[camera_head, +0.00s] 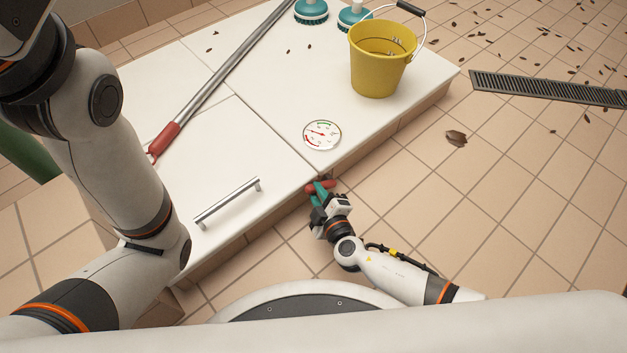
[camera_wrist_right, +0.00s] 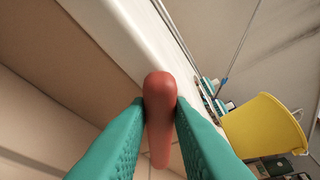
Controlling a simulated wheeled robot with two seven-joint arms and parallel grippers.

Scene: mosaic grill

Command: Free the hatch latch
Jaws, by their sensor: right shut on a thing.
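The hatch latch shows as a red rounded lever (camera_wrist_right: 158,95) in the right wrist view, at the front edge of the white hatch top. In the head view a bit of its red (camera_head: 322,186) shows just below the edge. My right gripper (camera_head: 318,190) has its teal fingers closed on the lever; in the wrist view a finger (camera_wrist_right: 112,145) lies on each side of it. The white hatch panel (camera_head: 205,150) lies flat, with a metal bar handle (camera_head: 228,202) near its front. My left gripper is out of view; only its arm shows at the left.
A red-and-grey pole (camera_head: 215,85) lies across the white top. A round gauge (camera_head: 322,134), a yellow bucket (camera_head: 378,68) and teal brushes (camera_head: 311,12) are farther back. A drain grate (camera_head: 550,88) and scattered leaves lie on the tiled floor to the right.

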